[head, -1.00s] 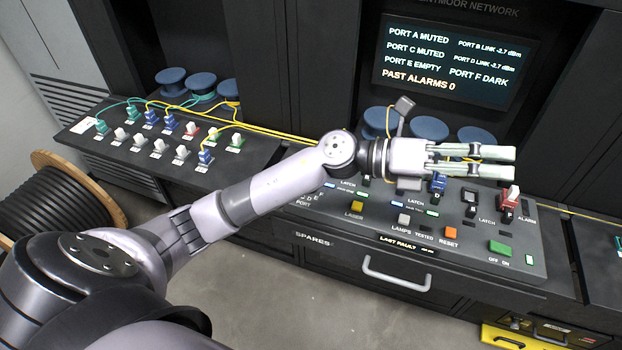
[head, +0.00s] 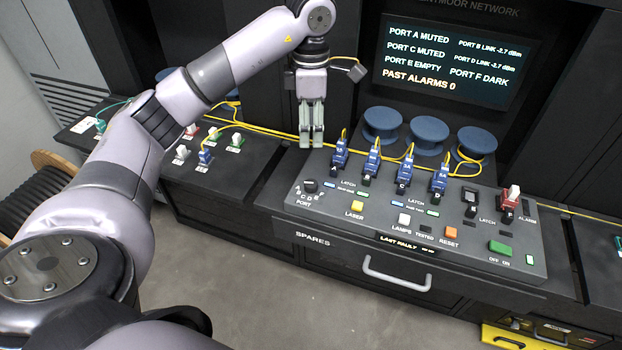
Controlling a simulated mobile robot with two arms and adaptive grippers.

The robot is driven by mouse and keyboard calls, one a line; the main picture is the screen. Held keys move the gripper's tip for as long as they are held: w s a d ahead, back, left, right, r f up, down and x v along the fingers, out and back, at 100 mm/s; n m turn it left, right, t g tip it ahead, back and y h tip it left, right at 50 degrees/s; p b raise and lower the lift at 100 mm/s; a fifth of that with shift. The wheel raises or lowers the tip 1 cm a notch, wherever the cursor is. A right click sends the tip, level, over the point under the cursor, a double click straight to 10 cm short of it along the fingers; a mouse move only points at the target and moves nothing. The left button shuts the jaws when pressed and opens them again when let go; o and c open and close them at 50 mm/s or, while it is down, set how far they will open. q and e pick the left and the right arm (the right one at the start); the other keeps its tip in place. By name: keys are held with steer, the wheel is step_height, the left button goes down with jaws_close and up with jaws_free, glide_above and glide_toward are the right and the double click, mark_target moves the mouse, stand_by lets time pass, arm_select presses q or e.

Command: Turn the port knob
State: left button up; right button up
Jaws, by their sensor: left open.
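The port knob (head: 310,186) is a small black knob at the left end of the grey sloped panel (head: 385,222), with the letters A to F and PORT around it. My left gripper (head: 311,142) points down just above and behind the knob, near the panel's back left edge. Its fingers look close together but are open, with nothing seen between them. The fingertips are apart from the knob. The knob's exact pointing direction is too small to tell. My right gripper is not in view.
Several blue connectors (head: 372,163) with yellow cables stand along the panel's back, right of my gripper. A red connector (head: 511,200) stands at the right. The screen (head: 455,62) reads PORT A MUTED, PORT C MUTED, PORT E EMPTY. A yellow LASER button (head: 357,207) sits near the knob.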

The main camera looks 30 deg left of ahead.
mark_target(311, 183)
arm_select(q)
step_height(311, 183, down, 16)
steer(key=p, duration=0.3)
steer(key=shift+f+p, duration=0.1)
steer(key=shift+p, duration=0.2)
steer(key=shift+c, duration=0.4)
jaws_close()
